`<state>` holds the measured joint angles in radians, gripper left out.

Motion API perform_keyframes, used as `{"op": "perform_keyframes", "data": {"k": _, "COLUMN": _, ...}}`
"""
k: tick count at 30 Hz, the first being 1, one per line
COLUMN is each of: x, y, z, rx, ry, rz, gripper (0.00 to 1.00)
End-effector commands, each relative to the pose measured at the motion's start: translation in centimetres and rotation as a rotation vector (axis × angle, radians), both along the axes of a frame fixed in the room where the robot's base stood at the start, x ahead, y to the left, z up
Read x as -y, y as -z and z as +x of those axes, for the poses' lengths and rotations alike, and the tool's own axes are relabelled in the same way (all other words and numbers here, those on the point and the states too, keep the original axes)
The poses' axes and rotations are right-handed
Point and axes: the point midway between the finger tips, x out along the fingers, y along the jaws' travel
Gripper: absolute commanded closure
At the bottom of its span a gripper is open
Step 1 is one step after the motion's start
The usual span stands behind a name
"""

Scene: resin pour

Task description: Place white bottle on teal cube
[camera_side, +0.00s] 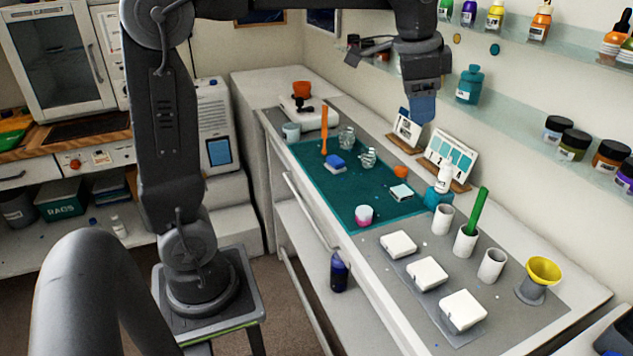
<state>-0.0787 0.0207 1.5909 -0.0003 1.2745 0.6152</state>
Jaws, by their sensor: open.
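The white bottle (444,178) stands upright and appears to rest on top of the teal cube (434,199), near the back edge of the teal mat. My gripper (423,110) is above and slightly left of the bottle in the picture, pointing down. It is open, with nothing held, and there is a visible gap between it and the bottle. The fingers are seen edge-on, so their spacing is hard to see.
Behind the bottle stand a swatch card (451,152) and a smaller card (408,128). White cups, one holding a green stick (478,210), and a yellow funnel (543,271) stand to the right. The teal mat (330,200) has free room in front.

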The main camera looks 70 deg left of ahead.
Motion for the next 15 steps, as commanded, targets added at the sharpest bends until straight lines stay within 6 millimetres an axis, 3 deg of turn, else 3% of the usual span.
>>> {"op": "perform_keyframes", "data": {"k": 1, "x": 0.5, "y": 0.0, "z": -2.5, "rx": 0.030, "ry": -0.048, "rz": -0.013, "gripper": 0.43}}
{"op": "perform_keyframes", "data": {"k": 3, "x": 1.2, "y": 0.6, "z": -5.6, "rx": 0.066, "ry": -0.122, "rz": -0.037, "gripper": 0.43}}
{"op": "perform_keyframes", "data": {"k": 9, "x": 2.5, "y": 4.3, "z": -13.8, "rx": 0.164, "ry": -0.324, "rz": -0.123, "gripper": 0.43}}
{"op": "perform_keyframes", "data": {"k": 15, "x": 3.0, "y": 8.2, "z": -18.6, "rx": 0.224, "ry": -0.457, "rz": -0.194, "gripper": 0.43}}
